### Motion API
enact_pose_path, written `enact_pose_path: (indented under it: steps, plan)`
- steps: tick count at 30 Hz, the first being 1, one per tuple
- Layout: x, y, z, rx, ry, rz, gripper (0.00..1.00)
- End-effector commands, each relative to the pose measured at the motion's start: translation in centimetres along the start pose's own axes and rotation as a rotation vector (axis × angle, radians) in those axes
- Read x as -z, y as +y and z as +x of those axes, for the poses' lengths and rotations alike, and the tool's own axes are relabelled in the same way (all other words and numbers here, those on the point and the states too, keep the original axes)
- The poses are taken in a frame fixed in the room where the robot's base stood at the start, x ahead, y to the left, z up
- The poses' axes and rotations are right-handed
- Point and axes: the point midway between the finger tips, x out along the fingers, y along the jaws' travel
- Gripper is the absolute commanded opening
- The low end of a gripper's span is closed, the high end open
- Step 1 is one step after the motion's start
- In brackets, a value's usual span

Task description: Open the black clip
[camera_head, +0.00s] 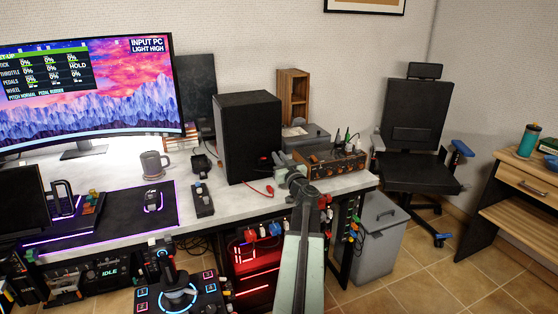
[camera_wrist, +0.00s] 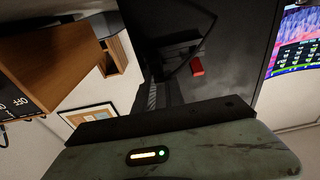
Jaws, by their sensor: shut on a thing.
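My gripper (camera_head: 284,168) is at the end of my arm, over the right part of the desk, between the black speaker and the wooden box with knobs. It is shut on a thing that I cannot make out. In the wrist view its green body fills the bottom, and the fingertips do not show clearly. I cannot pick out the black clip for certain in either view; it may be hidden by my gripper. A red clip with a cable (camera_head: 268,191) lies on the desk just left of my gripper.
The black speaker (camera_head: 246,135) stands close on the left. The wooden box with knobs (camera_head: 332,167) is close on the right. A black device (camera_head: 203,200) and a mug (camera_head: 153,164) stand farther left. A grey bin (camera_head: 383,235) stands on the floor by the desk's right end.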

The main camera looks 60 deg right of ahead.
Motion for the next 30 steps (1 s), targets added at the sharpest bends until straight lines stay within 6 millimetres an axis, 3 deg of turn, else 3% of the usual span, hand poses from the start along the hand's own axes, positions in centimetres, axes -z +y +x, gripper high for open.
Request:
enact_pose_path:
  steps: [1, 2, 4, 16, 27, 30]
  plan:
    - [0.0, -0.1, -0.1, 0.002, -0.001, -0.002, 0.00]
    - [0.0, -0.1, -0.1, 0.002, -0.001, -0.002, 0.20]
    - [0.0, -0.1, -0.1, 0.002, -0.001, -0.002, 0.36]
    - [0.0, -0.1, -0.7, 0.000, -0.001, -0.001, 0.36]
    - [-0.1, -0.1, -7.2, -0.001, -0.001, -0.002, 0.36]
    - [-0.1, -0.1, -7.9, 0.001, -0.001, -0.001, 0.36]
